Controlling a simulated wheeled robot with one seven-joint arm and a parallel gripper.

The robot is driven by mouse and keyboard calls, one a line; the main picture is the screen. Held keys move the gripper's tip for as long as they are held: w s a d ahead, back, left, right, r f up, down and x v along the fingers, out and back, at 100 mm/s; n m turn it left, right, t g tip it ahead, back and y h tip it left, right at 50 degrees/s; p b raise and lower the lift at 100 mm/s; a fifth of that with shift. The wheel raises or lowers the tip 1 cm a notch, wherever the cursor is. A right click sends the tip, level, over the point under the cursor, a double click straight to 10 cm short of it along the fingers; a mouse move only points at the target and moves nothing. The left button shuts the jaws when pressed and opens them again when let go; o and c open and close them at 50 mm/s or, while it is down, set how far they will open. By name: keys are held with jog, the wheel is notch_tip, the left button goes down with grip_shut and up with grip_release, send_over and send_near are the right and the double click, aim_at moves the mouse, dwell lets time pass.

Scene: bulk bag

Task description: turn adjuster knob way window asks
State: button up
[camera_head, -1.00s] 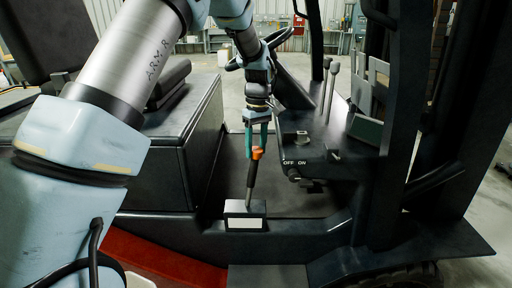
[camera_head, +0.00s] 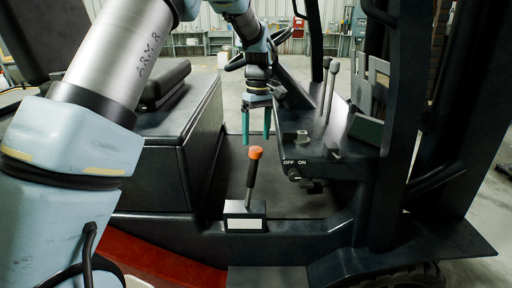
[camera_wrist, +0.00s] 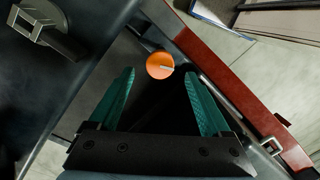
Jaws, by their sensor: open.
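The adjuster knob (camera_head: 255,152) is orange and caps a dark, slightly tilted lever (camera_head: 250,180) rising from a small box (camera_head: 233,208) on the forklift floor. A pale window (camera_head: 245,224) is on the box's front; I can read no marking on it. My gripper (camera_head: 256,137), with teal fingers, is open and empty just above the knob, pointing down. In the wrist view, the round knob top (camera_wrist: 158,66) lies beyond and between the fingertips (camera_wrist: 159,76), with a pale line running from near its middle toward the right.
A dark console with an OFF/ON key switch (camera_head: 294,174) stands close to the right of the gripper. Two levers (camera_head: 328,90) and a steering wheel (camera_head: 236,62) are behind. The seat base (camera_head: 150,165) is at left. The floor around the lever is open.

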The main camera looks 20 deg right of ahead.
aim_at(257, 147)
notch_tip(257, 147, up, 6)
jog(key=shift+w+d+r+b, duration=0.2)
jog(key=shift+d+b, duration=0.05)
jog(key=shift+b, duration=0.2)
jog(key=a+f+m+t+h, duration=0.1)
jog(key=a+f, duration=0.1)
jog(key=a, duration=0.9)
jog(key=a+f+m, duration=0.1)
jog(key=a+f, duration=0.1)
jog(key=a, duration=0.9)
jog(key=s+a+f+m+t, duration=0.1)
jog(key=s+a+f, duration=0.3)
jog(key=s+a, duration=0.7)
jog(key=a, duration=0.4)
jog(key=shift+m, duration=0.4)
jog(key=shift+f, duration=0.1)
